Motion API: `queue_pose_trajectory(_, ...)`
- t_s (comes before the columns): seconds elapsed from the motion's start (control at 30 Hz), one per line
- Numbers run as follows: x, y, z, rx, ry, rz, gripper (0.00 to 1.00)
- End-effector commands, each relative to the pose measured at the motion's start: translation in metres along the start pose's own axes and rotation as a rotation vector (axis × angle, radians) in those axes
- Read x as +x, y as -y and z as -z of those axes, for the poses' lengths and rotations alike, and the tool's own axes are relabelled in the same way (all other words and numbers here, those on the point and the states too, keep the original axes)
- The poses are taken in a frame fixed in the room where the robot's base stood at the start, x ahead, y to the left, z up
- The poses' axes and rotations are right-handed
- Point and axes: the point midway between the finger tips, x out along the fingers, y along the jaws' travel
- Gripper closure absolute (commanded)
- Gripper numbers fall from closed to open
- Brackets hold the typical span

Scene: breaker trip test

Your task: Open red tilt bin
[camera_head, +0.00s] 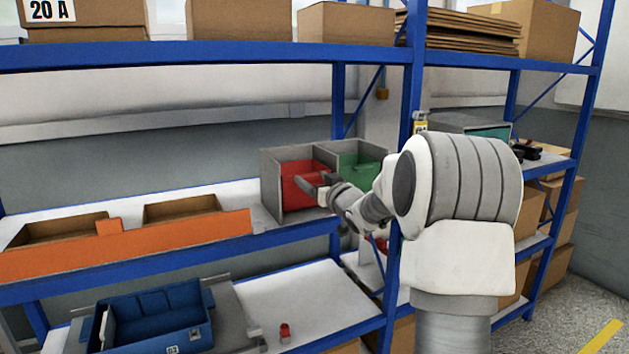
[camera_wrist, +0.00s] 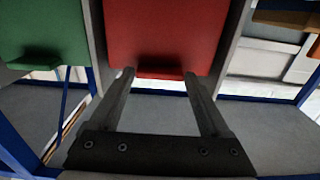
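The red tilt bin (camera_head: 295,184) sits in a grey housing (camera_head: 292,208) on the middle shelf, its front upright and apparently closed. In the wrist view its red front (camera_wrist: 165,35) fills the upper middle, with a dark pull lip (camera_wrist: 158,72) at its edge. My gripper (camera_head: 318,184) is in front of the bin. In the wrist view my gripper (camera_wrist: 160,76) is open, its two fingertips at either end of the pull lip. I cannot tell whether they touch it. My gripper and arm hide part of the red bin in the head view.
A green bin (camera_head: 358,166) is beside the red one, also in the wrist view (camera_wrist: 42,32). An orange-fronted tray (camera_head: 130,243) is left on the same shelf. A blue box (camera_head: 155,315) and small red part (camera_head: 285,331) are below. A blue rack post (camera_head: 410,95) stands near my arm.

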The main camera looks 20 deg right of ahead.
Motion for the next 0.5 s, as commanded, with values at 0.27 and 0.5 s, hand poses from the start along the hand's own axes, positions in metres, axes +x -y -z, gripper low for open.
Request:
queue_pose_trajectory(0.27,-0.0003,0.0000,0.0001,0.000,0.000,0.000,0.72)
queue_pose_trajectory(0.5,-0.0003,0.0000,0.0000,0.000,0.000,0.000,1.00)
